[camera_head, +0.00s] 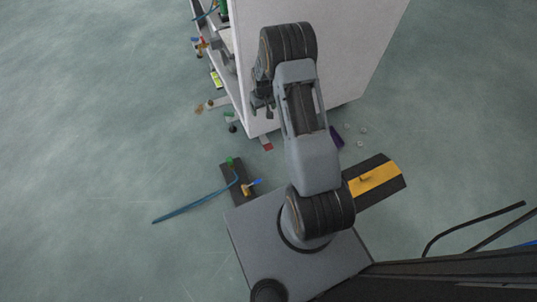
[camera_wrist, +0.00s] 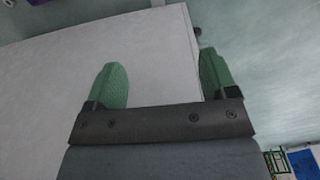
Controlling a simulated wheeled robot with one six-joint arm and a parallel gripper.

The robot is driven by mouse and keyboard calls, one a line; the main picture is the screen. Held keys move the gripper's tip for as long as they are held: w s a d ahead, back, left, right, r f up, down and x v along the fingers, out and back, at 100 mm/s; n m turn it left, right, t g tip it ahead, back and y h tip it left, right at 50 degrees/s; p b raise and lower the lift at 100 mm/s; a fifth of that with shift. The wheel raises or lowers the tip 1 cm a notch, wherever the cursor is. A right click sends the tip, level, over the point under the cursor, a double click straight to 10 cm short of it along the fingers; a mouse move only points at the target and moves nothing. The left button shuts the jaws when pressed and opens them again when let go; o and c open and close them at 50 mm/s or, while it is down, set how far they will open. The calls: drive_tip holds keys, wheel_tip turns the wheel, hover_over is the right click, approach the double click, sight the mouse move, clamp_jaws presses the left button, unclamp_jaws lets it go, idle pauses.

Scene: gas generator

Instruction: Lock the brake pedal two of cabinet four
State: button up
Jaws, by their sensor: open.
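A white cabinet (camera_head: 355,45) stands at the top of the head view, and its pale panel (camera_wrist: 60,75) fills much of the wrist view. My gripper (camera_head: 262,104) is beside the cabinet's near left edge, below my bent arm. In the wrist view its two green fingers (camera_wrist: 160,68) are spread apart with nothing between them. Small coloured parts, including a yellow one (camera_head: 215,79) and a red one (camera_head: 266,143), show low along the cabinet's left side. I cannot tell which of them is the brake pedal, or the cabinet's number.
A yellow-and-black plate (camera_head: 375,180) lies to the right. Black cables (camera_head: 470,226) show at the lower right. The floor at the left is open.

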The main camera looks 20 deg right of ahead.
sight(268, 147)
drive_tip(key=shift+g, duration=0.3)
drive_tip(key=f+b, duration=0.3)
drive_tip(key=f, duration=0.7)
drive_tip(key=d+f+b, duration=0.1)
drive_tip(key=f+b, duration=0.2)
drive_tip(key=f, duration=0.7)
drive_tip(key=s+f+b, duration=0.1)
drive_tip(key=f+b, duration=0.3)
drive_tip(key=f, duration=0.6)
drive_tip(key=shift+d+f, duration=0.25)
drive_tip(key=shift+d, duration=0.15)
drive_tip(key=shift+c, duration=0.4)
